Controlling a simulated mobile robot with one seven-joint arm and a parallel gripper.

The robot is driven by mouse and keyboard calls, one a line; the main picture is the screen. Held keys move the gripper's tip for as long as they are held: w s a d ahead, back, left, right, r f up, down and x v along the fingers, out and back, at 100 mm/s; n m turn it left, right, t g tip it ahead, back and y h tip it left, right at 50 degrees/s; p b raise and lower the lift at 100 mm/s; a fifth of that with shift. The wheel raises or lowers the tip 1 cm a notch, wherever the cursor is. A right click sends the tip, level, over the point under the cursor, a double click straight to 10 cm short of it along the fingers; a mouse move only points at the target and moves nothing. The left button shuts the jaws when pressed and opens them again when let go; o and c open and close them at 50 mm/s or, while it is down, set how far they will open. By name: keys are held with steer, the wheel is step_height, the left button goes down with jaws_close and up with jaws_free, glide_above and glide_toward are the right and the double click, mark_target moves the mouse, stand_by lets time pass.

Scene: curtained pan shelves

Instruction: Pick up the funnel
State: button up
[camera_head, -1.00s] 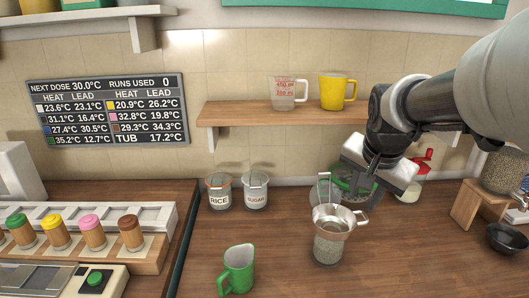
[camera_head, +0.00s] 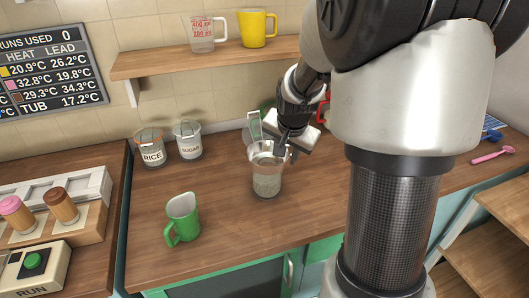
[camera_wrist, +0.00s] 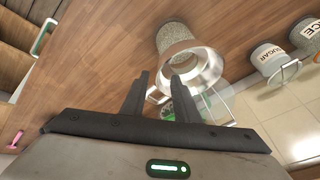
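The metal funnel (camera_head: 262,157) sits in the mouth of a clear jar (camera_head: 267,182) of grain on the wooden counter. In the wrist view the funnel (camera_wrist: 205,68) shows as a wide shiny cone, with the grain jar (camera_wrist: 172,37) beyond it. My gripper (camera_head: 283,150) is just behind and to the right of the funnel in the head view. In the wrist view my gripper (camera_wrist: 160,76) is open, its two dark fingers apart and pointing at the funnel's rim. The right finger overlaps the rim in the picture; I cannot tell if they touch.
A green mug (camera_head: 182,218) stands front left of the jar. Rice (camera_head: 151,152) and sugar (camera_head: 188,143) jars stand at the back. A shelf (camera_head: 180,62) above holds a clear measuring cup (camera_head: 201,34) and a yellow mug (camera_head: 256,28).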

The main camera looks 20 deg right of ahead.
mark_target(286, 160)
steer(key=x, duration=0.3)
steer(key=shift+f, duration=0.3)
jaws_close()
steer(key=shift+r, duration=0.1)
